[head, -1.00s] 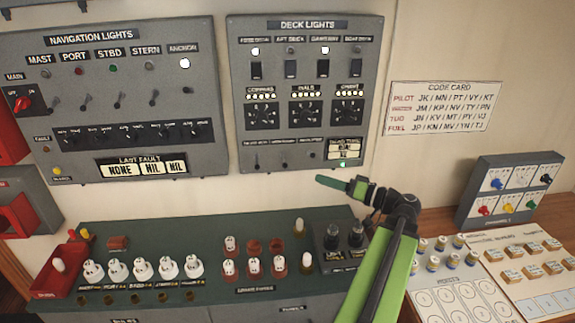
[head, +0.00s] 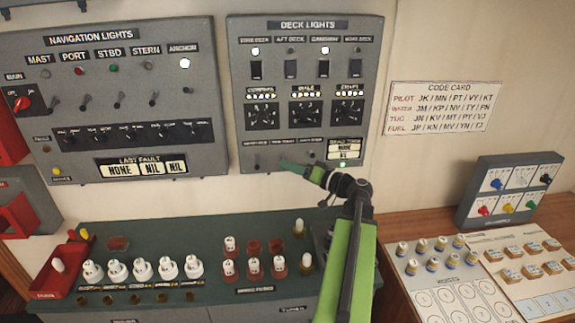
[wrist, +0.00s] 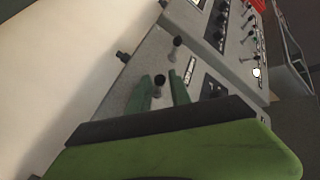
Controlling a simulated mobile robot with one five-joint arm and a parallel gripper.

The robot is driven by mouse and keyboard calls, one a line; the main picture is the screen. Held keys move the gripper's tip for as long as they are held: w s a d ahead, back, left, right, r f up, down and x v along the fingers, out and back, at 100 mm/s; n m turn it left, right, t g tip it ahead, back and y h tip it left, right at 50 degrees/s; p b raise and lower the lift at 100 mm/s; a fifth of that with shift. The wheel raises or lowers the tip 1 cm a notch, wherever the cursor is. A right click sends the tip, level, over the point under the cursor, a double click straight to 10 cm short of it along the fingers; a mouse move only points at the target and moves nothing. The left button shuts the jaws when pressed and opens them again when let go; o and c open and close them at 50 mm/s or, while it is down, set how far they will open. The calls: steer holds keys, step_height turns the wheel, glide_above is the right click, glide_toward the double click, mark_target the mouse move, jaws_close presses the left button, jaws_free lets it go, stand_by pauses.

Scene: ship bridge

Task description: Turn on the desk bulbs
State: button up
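The grey deck lights panel (head: 238,105) is on the wall. No label reading "desk bulbs" is legible. Its first and third top lamps (head: 255,51) glow white; the second and fourth (head: 291,51) are dark. A black rocker switch (head: 256,69) sits under each lamp. Three dials (head: 306,114) lie below. Small levers (head: 257,160) line the bottom edge. My gripper (head: 283,165) is at this edge, partly covering the lever row. In the wrist view, its green fingers (wrist: 159,92) are apart, with a dark-tipped lever (wrist: 158,81) between them. Contact cannot be told.
The navigation lights panel (head: 215,120) is to the left. Below is a green console (head: 215,215) with several white fuse-like plugs. A code card (head: 437,107) hangs at right, above a small grey box (head: 470,190) and a wooden desk (head: 400,225) with sheets.

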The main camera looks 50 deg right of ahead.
steer(key=shift+w+a, duration=0.15)
steer(key=shift+w, duration=0.75)
